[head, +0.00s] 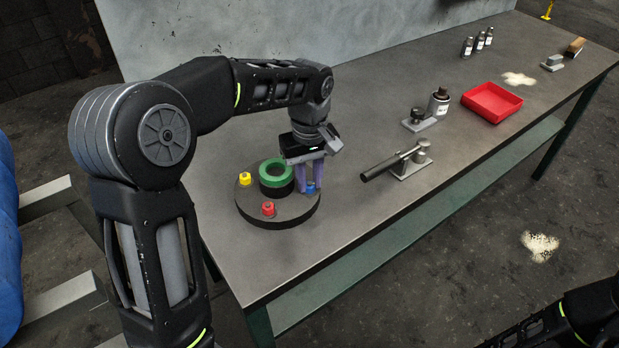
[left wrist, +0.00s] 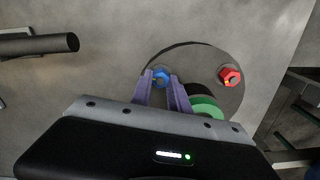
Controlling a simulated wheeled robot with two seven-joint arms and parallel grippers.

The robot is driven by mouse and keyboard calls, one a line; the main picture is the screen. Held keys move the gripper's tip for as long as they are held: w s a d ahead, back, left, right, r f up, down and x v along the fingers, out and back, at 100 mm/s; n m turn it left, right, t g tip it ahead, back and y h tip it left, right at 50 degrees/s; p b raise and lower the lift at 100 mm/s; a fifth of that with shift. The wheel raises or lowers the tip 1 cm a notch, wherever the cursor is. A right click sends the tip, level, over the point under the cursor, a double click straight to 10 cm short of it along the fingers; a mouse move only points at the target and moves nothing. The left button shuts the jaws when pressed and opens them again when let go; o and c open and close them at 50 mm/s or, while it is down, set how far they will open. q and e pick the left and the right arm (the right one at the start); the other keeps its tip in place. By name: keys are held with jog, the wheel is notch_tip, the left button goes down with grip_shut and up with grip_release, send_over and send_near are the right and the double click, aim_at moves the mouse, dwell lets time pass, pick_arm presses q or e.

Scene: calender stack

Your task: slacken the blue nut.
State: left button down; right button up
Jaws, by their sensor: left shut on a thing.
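The blue nut (head: 310,188) sits near the right edge of a round dark disc (head: 283,217) on the table. My left gripper (head: 311,182) points down over it, and its purple fingers stand one on each side of the nut, shut on it. In the left wrist view the blue nut (left wrist: 161,77) shows between the fingertips (left wrist: 160,80). A red nut (head: 268,209) and a yellow nut (head: 245,179) sit elsewhere on the disc. A green ring (head: 276,172) tops a black hub at its middle. The right gripper is out of view.
A lever with a dark handle (head: 385,169) lies right of the disc, and a small clamp-like block (head: 419,119) and a bottle (head: 438,102) stand behind it. A red tray (head: 491,103) is farther right. The table's (head: 330,225) front area is clear.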

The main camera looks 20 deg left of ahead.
aim_at(309, 184)
pick_arm(q)
jog(key=n, duration=0.3)
jog(key=shift+n, duration=0.4)
jog(key=shift+s+n+p, duration=0.1)
jog(key=shift+n+p, duration=0.2)
jog(key=shift+n, duration=1.4)
jog(key=c, duration=1.2)
grip_release()
jog(key=shift+c, duration=0.2)
jog(key=shift+r, duration=0.1)
notch_tip(309, 184, up, 8)
jog(key=shift+f, duration=0.2)
jog(key=shift+r, duration=0.1)
